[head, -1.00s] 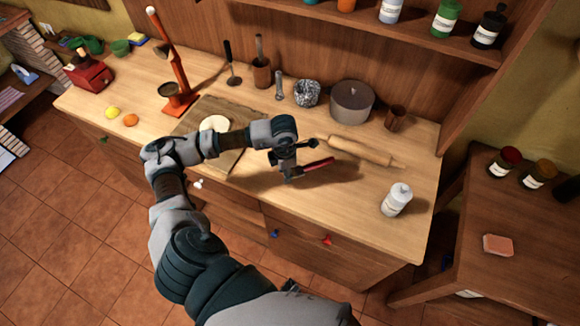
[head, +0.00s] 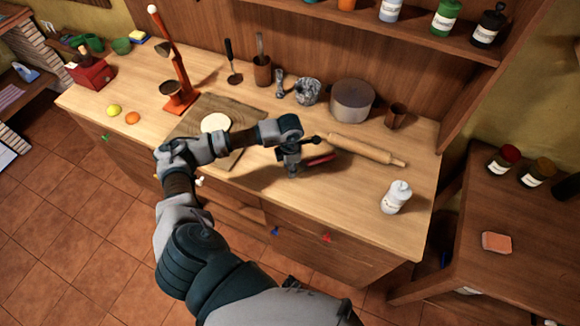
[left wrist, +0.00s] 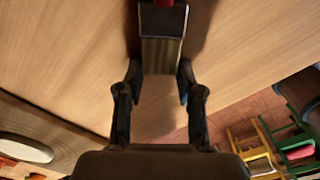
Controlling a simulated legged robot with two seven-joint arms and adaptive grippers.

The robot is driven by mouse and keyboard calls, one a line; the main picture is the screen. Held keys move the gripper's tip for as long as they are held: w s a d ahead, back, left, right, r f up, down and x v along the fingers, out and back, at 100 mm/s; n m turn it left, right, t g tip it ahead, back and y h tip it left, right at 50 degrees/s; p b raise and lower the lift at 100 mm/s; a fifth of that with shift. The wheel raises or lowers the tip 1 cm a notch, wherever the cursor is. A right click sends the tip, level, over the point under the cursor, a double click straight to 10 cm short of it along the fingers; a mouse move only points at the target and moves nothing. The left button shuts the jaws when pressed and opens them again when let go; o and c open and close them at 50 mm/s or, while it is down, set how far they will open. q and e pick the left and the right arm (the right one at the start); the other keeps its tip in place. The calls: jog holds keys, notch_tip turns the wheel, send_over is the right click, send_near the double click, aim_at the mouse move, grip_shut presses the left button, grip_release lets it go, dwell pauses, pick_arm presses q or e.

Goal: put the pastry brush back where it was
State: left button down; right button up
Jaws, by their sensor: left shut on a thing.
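The pastry brush (head: 320,160) shows in the head view as a red handle pointing right from my left gripper (head: 292,168), above the front middle of the wooden counter. The gripper hides much of its other end. In the left wrist view, my left gripper (left wrist: 158,88) is shut on the brush's dark, blocky end (left wrist: 161,55), with a bit of red handle at the top edge. I cannot tell whether the brush touches the counter. My right gripper is not in view.
A rolling pin (head: 367,149) lies just behind and right of the brush. A white bottle (head: 396,197) stands at the right front. A cutting board (head: 240,110) with a pale round on it is to the left. The counter between brush and bottle is clear.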

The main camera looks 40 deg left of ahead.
pick_arm(q)
jog(key=c, duration=0.8)
grip_release()
jog(key=shift+a, duration=0.1)
jog(key=shift+c, duration=0.2)
jog(key=shift+o, duration=0.6)
jog(key=shift+a, duration=0.1)
jog(key=shift+a+f, duration=0.1)
jog(key=shift+a, duration=0.3)
jog(key=shift+r, duration=0.2)
jog(key=r, duration=0.2)
jog(key=shift+d+r, duration=0.2)
jog(key=shift+r, duration=0.2)
notch_tip(320, 180, up, 9)
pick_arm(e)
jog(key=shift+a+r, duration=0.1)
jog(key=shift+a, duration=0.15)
pick_arm(q)
jog(key=shift+d+r, duration=0.1)
